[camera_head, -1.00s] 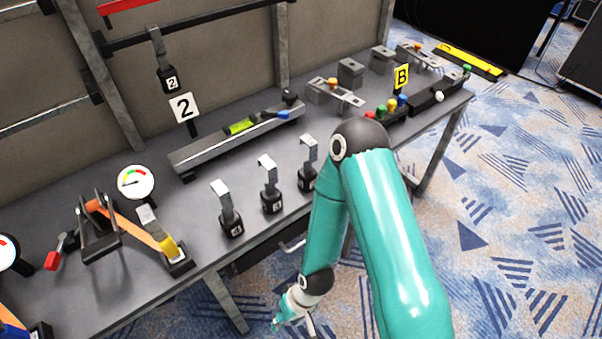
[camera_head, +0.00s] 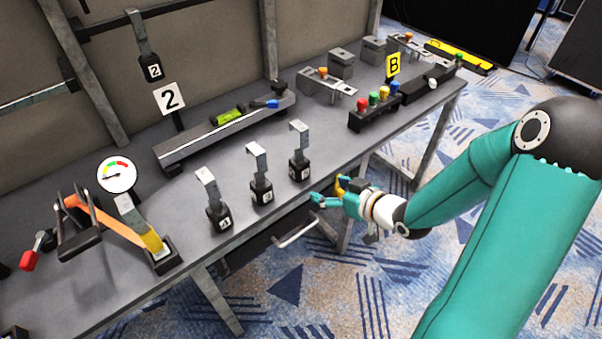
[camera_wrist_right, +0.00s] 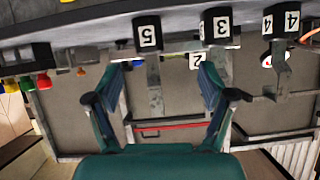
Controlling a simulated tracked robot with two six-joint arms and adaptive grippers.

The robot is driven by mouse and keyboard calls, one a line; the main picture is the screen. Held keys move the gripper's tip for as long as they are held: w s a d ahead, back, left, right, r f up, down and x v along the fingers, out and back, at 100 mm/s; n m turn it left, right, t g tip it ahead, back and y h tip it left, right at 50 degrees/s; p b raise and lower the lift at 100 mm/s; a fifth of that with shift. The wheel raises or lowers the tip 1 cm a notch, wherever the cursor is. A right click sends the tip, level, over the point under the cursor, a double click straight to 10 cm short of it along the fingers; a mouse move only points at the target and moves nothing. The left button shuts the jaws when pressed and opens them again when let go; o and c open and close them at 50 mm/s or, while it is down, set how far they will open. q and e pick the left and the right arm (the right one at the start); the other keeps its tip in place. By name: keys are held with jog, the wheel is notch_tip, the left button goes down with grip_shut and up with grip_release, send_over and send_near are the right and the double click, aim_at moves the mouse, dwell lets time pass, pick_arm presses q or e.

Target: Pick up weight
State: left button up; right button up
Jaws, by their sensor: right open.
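Three black weights with metal hooks stand upright in a row along the table's front edge. In the head view they are the left weight (camera_head: 219,217), the middle weight (camera_head: 262,191) and the right weight (camera_head: 299,168). In the wrist view, which is upside down, they read 4 (camera_wrist_right: 284,20), 3 (camera_wrist_right: 217,25) and 5 (camera_wrist_right: 148,34). Another weight, marked 2 (camera_head: 151,70), hangs from the back rail. My right gripper (camera_head: 329,194) is open and empty, just off the table's front edge, right of the right weight and apart from it. My left gripper is out of view.
Behind the weights lies a beam with a green level (camera_head: 228,116). A round gauge (camera_head: 116,174) and a clamp with an orange strap stand at the left. Colored buttons (camera_head: 373,98) sit at the right. A drawer handle (camera_head: 296,230) sticks out under the table.

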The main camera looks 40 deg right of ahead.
aim_at(306, 166)
jog(key=shift+n+t, duration=0.4)
jog(key=w, duration=0.3)
jog(key=w+f, duration=0.1)
jog(key=w, duration=0.2)
jog(key=w+d, duration=0.1)
jog(key=w, duration=0.2)
jog(key=shift+w+f, duration=0.35)
jog(key=shift+f, duration=0.05)
jog(key=shift+f+p+x, duration=0.15)
jog(key=shift+p+x, duration=0.05)
jog(key=shift+x, duration=1.15)
jog(key=shift+f+p+x, duration=0.15)
jog(key=shift+p+x, duration=0.05)
jog(key=shift+x, duration=1.2)
jog(key=shift+s+d, duration=0.15)
grip_shut()
jog(key=shift+r, duration=0.15)
